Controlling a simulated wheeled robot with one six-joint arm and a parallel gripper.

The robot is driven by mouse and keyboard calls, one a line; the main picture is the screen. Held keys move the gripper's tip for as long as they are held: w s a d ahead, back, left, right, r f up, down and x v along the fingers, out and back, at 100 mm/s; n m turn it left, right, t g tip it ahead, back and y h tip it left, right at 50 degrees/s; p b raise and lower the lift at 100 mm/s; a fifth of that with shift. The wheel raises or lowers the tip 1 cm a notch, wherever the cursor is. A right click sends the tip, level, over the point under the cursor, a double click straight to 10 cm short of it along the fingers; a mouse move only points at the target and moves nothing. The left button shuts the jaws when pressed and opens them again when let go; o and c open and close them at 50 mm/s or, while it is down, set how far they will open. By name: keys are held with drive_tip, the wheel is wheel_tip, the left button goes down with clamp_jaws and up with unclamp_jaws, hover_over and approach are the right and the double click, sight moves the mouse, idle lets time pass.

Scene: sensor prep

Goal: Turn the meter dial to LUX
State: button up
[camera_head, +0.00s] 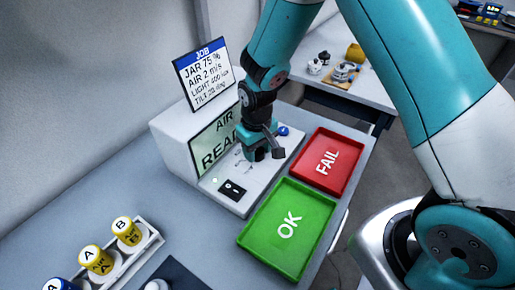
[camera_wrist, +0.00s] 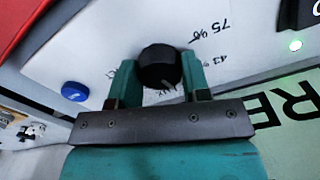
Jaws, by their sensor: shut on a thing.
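The meter (camera_head: 170,138) is a white console with a pale green screen (camera_head: 207,150) that reads "AIR" and part of "REA…". Its dial is a round black knob (camera_wrist: 158,66) on the white sloping panel. My gripper (camera_head: 262,153) is lowered onto the panel and hides the dial in the head view. In the wrist view its two teal fingers stand either side of the knob, shut on it. Printed marks, "75 %" among them, surround the knob.
A blue button (camera_head: 283,131) and a black switch plate (camera_head: 232,190) share the panel. A green OK tray (camera_head: 262,243) and a red FAIL tray (camera_head: 350,148) lie right of the meter. A job card (camera_head: 203,73) stands behind. Yellow-capped jars (camera_head: 128,231) stand in a rack.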

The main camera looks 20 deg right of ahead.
sight(257, 150)
drive_tip(key=m, duration=0.6)
drive_tip(key=shift+w, duration=0.1)
drive_tip(key=shift+m, duration=0.4)
idle(0.3)
drive_tip(key=o, duration=0.9)
wheel_tip(257, 150, up, 18)
drive_tip(key=shift+f+b, duration=0.25)
drive_tip(key=shift+b, duration=0.55)
